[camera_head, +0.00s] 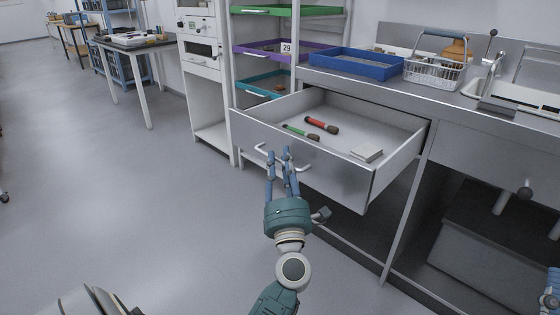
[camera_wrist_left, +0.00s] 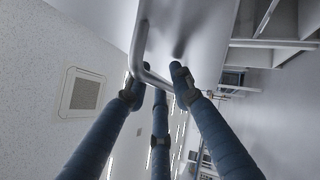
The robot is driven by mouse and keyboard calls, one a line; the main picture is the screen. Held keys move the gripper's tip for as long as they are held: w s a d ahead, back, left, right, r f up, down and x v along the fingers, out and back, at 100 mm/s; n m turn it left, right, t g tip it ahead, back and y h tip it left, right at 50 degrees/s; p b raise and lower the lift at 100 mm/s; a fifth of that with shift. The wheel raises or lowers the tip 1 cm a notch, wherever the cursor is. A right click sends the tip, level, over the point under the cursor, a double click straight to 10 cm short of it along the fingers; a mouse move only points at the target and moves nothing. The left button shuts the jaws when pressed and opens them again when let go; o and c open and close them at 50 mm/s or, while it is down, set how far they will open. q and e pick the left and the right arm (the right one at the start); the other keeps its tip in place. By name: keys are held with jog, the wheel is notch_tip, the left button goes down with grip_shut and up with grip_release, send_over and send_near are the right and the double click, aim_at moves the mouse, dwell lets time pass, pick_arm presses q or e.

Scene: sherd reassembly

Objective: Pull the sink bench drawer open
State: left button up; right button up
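The sink bench drawer (camera_head: 330,172) stands pulled out from under the steel bench, its inside showing. Its bar handle (camera_head: 300,168) runs across the front and shows close up in the left wrist view (camera_wrist_left: 140,45). My left gripper (camera_head: 280,152) is at the handle, in front of the drawer front. Its blue fingers (camera_wrist_left: 158,80) are spread, with the handle's bent end by the fingertips. I cannot tell whether they touch it. At the right edge a bit of blue finger (camera_head: 550,292) shows, likely my right gripper; its state is unclear.
In the drawer lie a red-handled tool (camera_head: 318,125), a green-handled tool (camera_head: 298,132) and a white block (camera_head: 367,153). A blue tray (camera_head: 355,68) and a wire basket (camera_head: 436,72) stand on the bench.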

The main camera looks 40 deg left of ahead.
pick_arm(q)
jog(key=v, duration=1.2)
dwell(0.4)
